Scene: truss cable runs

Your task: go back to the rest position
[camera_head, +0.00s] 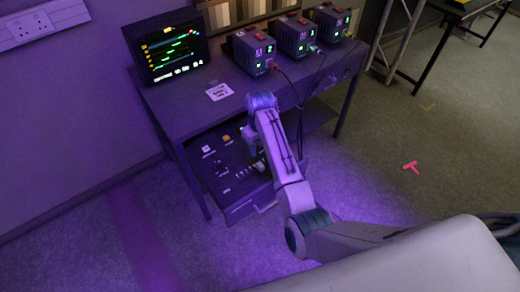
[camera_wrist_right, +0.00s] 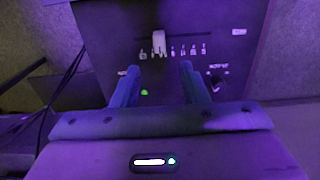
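My right arm reaches in from the lower right of the head view, bends at a joint above the desk's front edge and points down. My right gripper (camera_head: 254,150) is over a dark control panel (camera_head: 225,170) under the desk, partly hidden by the arm. In the right wrist view the two fingers of my right gripper (camera_wrist_right: 160,70) are apart with nothing held between them. Beyond them the panel (camera_wrist_right: 120,25) shows a row of small pale controls (camera_wrist_right: 175,51) and a taller white one (camera_wrist_right: 158,40). Whether a finger touches the panel I cannot tell. My left gripper is not in view.
The desk (camera_head: 190,100) carries a monitor (camera_head: 167,50), a white label card (camera_head: 219,92) and several power-supply-like boxes (camera_head: 297,36) with cables hanging past the front edge. Open floor (camera_head: 380,130) lies right of the desk, with a pink T mark (camera_head: 411,167).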

